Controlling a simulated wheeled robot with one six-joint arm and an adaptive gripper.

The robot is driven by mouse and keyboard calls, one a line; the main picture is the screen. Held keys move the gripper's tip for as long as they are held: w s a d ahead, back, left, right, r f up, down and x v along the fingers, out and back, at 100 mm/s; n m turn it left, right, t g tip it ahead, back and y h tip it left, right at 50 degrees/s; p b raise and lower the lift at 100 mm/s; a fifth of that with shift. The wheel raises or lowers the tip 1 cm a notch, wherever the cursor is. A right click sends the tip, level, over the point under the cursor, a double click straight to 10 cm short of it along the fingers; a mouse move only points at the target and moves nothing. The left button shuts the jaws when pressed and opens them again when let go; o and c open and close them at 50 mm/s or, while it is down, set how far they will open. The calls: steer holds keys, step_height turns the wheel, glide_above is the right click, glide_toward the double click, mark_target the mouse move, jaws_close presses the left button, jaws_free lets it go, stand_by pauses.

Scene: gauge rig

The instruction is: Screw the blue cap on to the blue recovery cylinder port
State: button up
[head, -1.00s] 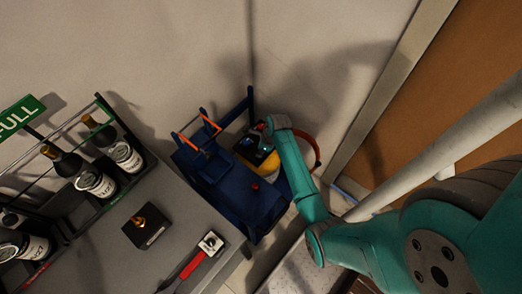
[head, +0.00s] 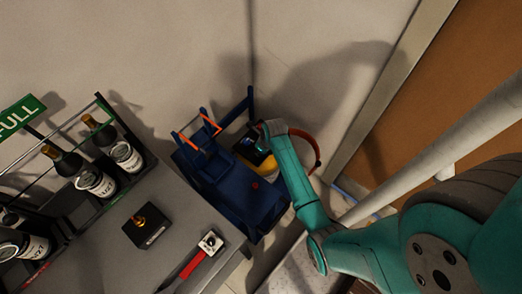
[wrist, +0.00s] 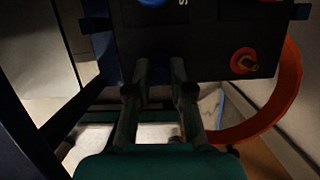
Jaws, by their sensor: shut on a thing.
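My gripper (wrist: 160,72) points up the wrist view, its two fingers a little apart at a dark panel (wrist: 215,40). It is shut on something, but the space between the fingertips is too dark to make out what. A round blue part (wrist: 152,2), cut off by the top edge, shows on the panel beyond the fingertips. I cannot tell if it is the port or a cap.
A blue cart (head: 232,190) with upright handles stands beside the grey bench (head: 190,215). An orange-red hose (wrist: 285,95) curves close on the gripper's right. Bottles (head: 95,180), a black block with a brass fitting (head: 147,226) and a red-handled tool (head: 190,265) are on the bench.

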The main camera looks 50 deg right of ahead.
steer(key=shift+d, duration=0.1)
steer(key=o, duration=0.6)
